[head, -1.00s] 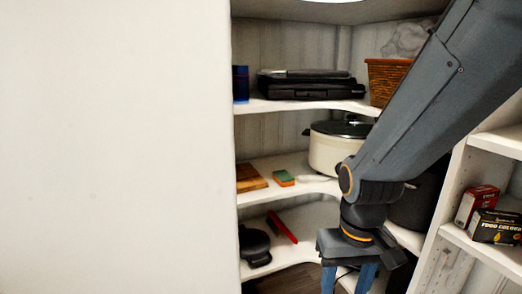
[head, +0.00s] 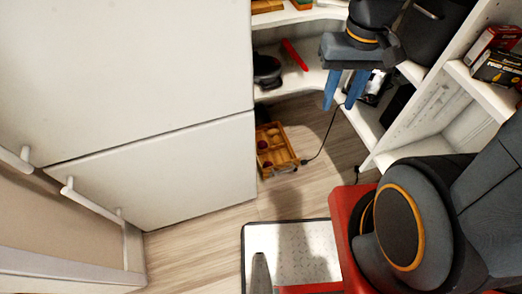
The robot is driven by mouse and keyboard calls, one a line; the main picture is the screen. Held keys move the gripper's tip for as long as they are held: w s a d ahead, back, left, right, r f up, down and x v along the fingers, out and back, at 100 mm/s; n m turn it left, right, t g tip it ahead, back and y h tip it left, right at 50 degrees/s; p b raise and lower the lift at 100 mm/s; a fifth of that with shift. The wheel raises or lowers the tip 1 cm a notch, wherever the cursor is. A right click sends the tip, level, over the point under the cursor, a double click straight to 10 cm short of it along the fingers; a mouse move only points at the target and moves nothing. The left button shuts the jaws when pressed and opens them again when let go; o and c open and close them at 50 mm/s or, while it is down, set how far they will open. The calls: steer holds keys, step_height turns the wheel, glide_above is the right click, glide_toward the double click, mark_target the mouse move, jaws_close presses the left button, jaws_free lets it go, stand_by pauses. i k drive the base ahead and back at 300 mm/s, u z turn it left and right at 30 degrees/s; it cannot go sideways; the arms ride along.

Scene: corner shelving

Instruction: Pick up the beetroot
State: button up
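Small round dark red items, which look like beetroot (head: 268,165), lie in a wooden crate (head: 291,151) on the floor, just right of the white cabinet. Another dark red one shows nearer the crate's left side; they are small, so I cannot be sure of each. My gripper (head: 339,106) points down in front of the lower shelf, above and to the right of the crate in the picture. Its two blue fingers are apart with nothing between them.
The white cabinet (head: 190,170) fills the left. A black appliance (head: 267,71) and a red item (head: 295,54) sit on the lower shelf. A dark cord (head: 321,146) runs by the crate. Boxes (head: 498,68) stand on the right shelf. Wood floor (head: 215,222) is bare nearby.

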mark_target(262, 145)
steer(key=u, duration=0.2)
steer(key=k, duration=0.9)
steer(key=z, duration=0.45)
